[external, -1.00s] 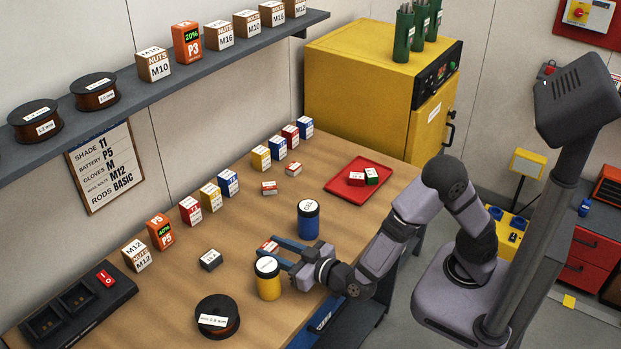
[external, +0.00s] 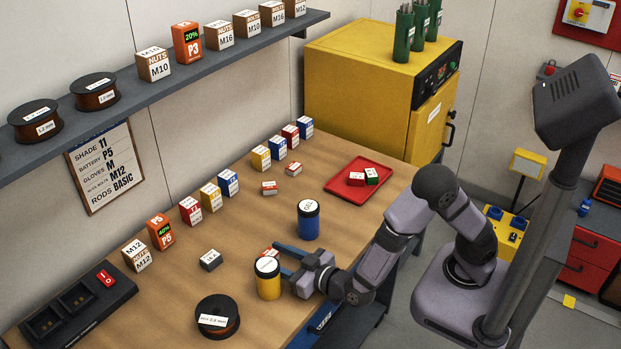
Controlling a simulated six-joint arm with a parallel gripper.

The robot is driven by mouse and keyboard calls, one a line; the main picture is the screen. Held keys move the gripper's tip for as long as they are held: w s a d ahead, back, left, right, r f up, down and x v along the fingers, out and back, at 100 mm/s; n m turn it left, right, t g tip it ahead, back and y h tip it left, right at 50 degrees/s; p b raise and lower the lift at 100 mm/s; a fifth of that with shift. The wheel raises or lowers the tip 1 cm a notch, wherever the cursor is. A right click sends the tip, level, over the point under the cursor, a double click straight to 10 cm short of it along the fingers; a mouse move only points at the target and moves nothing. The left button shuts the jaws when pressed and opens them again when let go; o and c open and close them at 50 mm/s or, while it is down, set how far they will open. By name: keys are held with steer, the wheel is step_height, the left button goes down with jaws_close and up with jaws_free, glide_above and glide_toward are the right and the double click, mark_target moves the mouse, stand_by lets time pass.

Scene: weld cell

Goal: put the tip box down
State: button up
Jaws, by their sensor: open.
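A small red and white tip box (external: 268,253) is on or close to the bench top, just behind the yellow canister (external: 268,283), which hides its lower part. My gripper (external: 279,259) is open, its two dark fingers pointing left toward the box from the right. The box is at the fingertips; whether a finger still touches it I cannot tell. Two similar small red and white boxes lie further back on the bench, one (external: 269,188) left of the other (external: 293,169). A red box (external: 356,179) and a green box (external: 371,176) sit on the red tray (external: 345,193).
A blue canister (external: 308,222) stands close behind my gripper. A dark grey box (external: 211,260) and a wire spool (external: 218,322) lie to the left. Several coloured boxes line the wall side. The bench (external: 250,219) has clear room in its middle.

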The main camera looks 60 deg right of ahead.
steer(key=shift+r, duration=0.15)
steer(key=shift+o, duration=0.3)
steer(key=s, duration=0.4)
steer(key=s+r, duration=0.1)
steer(key=s, duration=0.3)
steer(key=s+b, duration=0.1)
steer(key=s, duration=0.3)
steer(key=shift+r, duration=0.4)
steer(key=shift+w, duration=0.15)
steer(key=w+d+r+m+h+p, duration=0.2)
steer(key=w+d+r+h+p, duration=0.1)
steer(key=w+d+r+p, duration=0.25)
steer(key=a+f+y, duration=0.1)
steer(key=a, duration=0.1)
steer(key=a+f+n+g+y, duration=0.1)
steer(key=a+f+g, duration=0.1)
steer(key=a, duration=0.1)
steer(key=shift+a+f+y, duration=0.2)
steer(key=shift+a+y, duration=0.1)
steer(key=shift+y, duration=0.1)
steer(key=shift+s+a+f+n+g, duration=0.1)
steer(key=shift+a+f+n+g, duration=0.05)
steer(key=shift+f+n+g, duration=0.3)
steer(key=shift+x, duration=3.6)
